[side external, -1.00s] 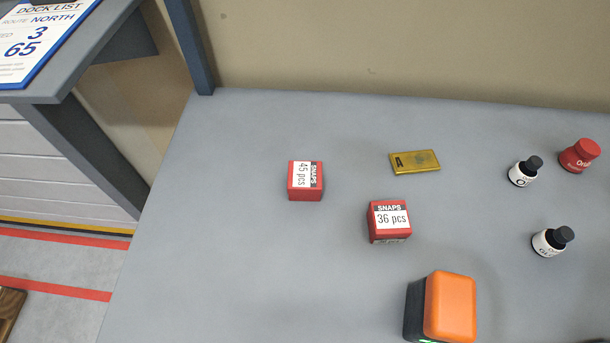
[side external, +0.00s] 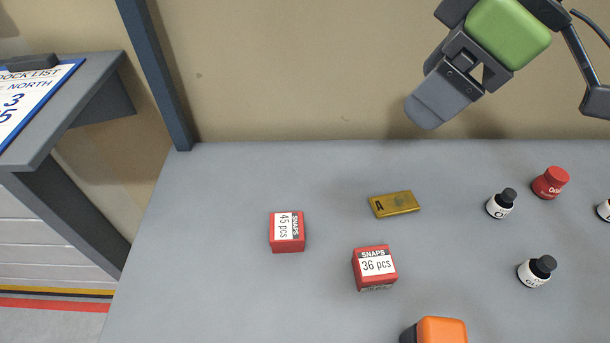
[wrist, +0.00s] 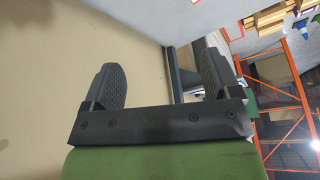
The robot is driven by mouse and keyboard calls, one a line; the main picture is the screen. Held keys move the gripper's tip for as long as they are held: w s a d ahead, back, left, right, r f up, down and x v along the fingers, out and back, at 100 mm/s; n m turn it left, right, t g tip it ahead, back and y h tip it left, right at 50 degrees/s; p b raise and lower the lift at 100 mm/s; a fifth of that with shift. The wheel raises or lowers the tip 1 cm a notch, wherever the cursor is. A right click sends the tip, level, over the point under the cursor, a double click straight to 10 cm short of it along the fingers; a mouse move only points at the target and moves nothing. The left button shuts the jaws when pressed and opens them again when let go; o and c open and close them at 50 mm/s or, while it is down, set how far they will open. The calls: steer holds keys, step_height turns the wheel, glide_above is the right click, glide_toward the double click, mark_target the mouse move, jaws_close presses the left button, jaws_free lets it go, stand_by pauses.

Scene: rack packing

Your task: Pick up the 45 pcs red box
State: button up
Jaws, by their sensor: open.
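The 45 pcs red box (side external: 287,232) sits on the grey table at left of centre, its white label turned sideways. A second red box, marked 36 pcs (side external: 374,268), stands to its right and nearer the camera. My gripper (side external: 428,112) is high at the upper right, in front of the beige wall, well away from both boxes. In the wrist view my gripper (wrist: 166,85) has its two dark fingers wide apart with nothing between them. Neither red box shows in the wrist view.
A brass plate marked A (side external: 394,204) lies right of the 45 pcs box. White bottles with black caps (side external: 501,203) and a red bottle (side external: 550,182) stand farther right. An orange and black object (side external: 440,331) is at the front edge. The table left of the box is clear.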

mark_target(297, 225)
steer(key=a+f+n, duration=0.2)
steer(key=a+f, duration=0.2)
steer(key=f, duration=0.1)
steer(key=s+a+f+n+g, duration=0.1)
steer(key=a+f+n, duration=0.1)
steer(key=a+f, duration=0.2)
steer(key=s+a+f+n+g, duration=0.1)
steer(key=a+f, duration=0.3)
steer(key=f, duration=0.4)
steer(key=shift+s+a+f+n, duration=0.15)
steer(key=shift+s+n, duration=0.05)
steer(key=shift+n, duration=0.6)
steer(key=shift+x, duration=2.8)
steer(key=shift+w, duration=0.2)
steer(key=shift+c, duration=0.5)
steer(key=c, duration=1)
